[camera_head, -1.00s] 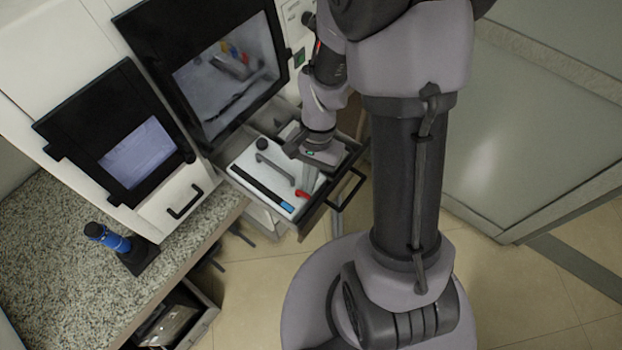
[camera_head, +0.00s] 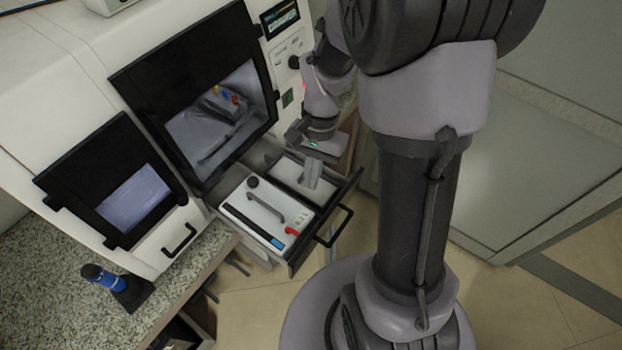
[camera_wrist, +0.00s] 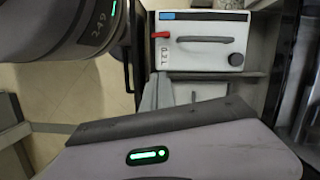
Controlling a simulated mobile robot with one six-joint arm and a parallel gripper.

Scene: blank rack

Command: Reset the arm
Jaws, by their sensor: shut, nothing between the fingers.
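My gripper (camera_head: 312,172) is shut and empty. Its light grey fingers point down over the right part of an open drawer (camera_head: 338,203). It also shows in the wrist view (camera_wrist: 157,92), beside the white unit in the drawer. That white unit (camera_head: 240,206) fills the left part of the drawer. It has a grey bar handle (camera_head: 265,207), a black knob (camera_head: 252,182), a red lever (camera_head: 291,230) and a blue end label (camera_head: 277,243). My fingers are apart from the bar handle. How high they are above the drawer floor I cannot tell.
The white machine (camera_head: 60,75) with dark windows stands behind the drawer. The drawer's black front handle (camera_head: 334,227) juts forward. A blue-and-black tool (camera_head: 105,281) stands on the speckled counter (camera_head: 60,290) at left. Tiled floor (camera_head: 260,310) is open in front.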

